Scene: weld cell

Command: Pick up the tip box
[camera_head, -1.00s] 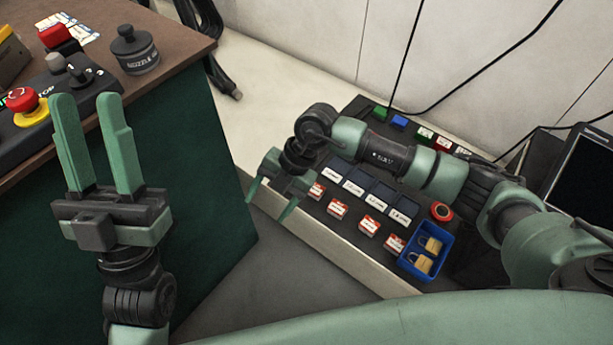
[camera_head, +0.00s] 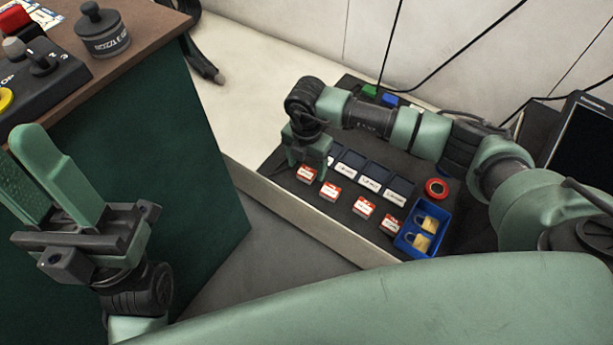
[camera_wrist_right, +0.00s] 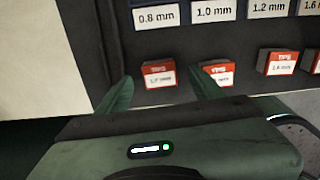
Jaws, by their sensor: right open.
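Several small red-and-white tip boxes stand in a row on a dark board. The leftmost tip box (camera_head: 307,174) is just below my right gripper (camera_head: 307,160) in the head view. In the right wrist view this box (camera_wrist_right: 158,75) shows ahead, between the fingertips of my open right gripper (camera_wrist_right: 163,88); its label is too blurred to read surely. The right finger partly covers the neighbouring tip box (camera_wrist_right: 219,74). The other tip boxes (camera_head: 363,207) continue to the right. My left gripper (camera_head: 22,150) is open and empty at the left, beside the brown-topped bench.
Labelled dark slots (camera_head: 372,180) lie behind the boxes, marked 0.8 mm, 1.0 mm and up. A blue bin (camera_head: 423,230) with padlocks and a red ring (camera_head: 437,188) sit to the right. The bench (camera_head: 130,40) carries a nozzle-gel pot (camera_head: 103,33) and a control box (camera_head: 40,75).

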